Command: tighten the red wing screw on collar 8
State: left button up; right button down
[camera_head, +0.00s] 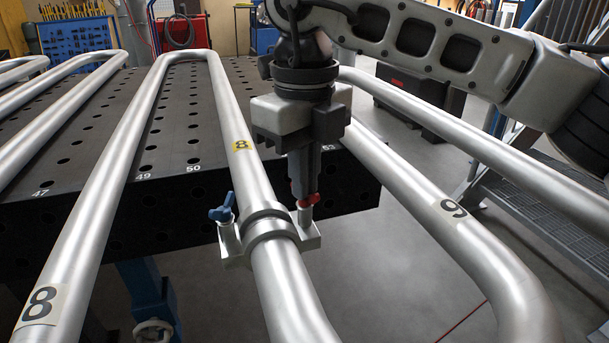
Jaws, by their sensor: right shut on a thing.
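A metal collar (268,225) sits around the silver tube that bears a yellow 8 label (242,145). A red wing screw (311,199) stands on the collar's right lug. A blue wing screw (222,208) stands on its left lug. My right gripper (304,182) points straight down from above and is shut on the red wing screw. The fingers hide much of that screw, and only its red edges show beside the tips. How far the screw is turned in cannot be told. My left gripper is not in view.
More silver tubes run beside the collar; one at the right has a 9 label (450,208). A dark perforated table (110,205) lies beneath the tubes, and the collar is at its front edge. A metal stair (545,185) stands at the right. Open floor shows below.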

jog(key=m, duration=0.2)
jog(key=shift+w+r+m, duration=0.1)
jog(key=shift+r+m, duration=0.15)
jog(key=shift+m, duration=0.15)
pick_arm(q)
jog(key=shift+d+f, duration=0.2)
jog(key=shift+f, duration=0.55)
pick_arm(e)
jog(key=shift+m, duration=0.5)
jog(key=c, duration=1.6)
grip_release()
pick_arm(q)
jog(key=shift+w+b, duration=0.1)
jog(key=shift+b, duration=0.2)
pick_arm(e)
jog(key=shift+f, duration=0.1)
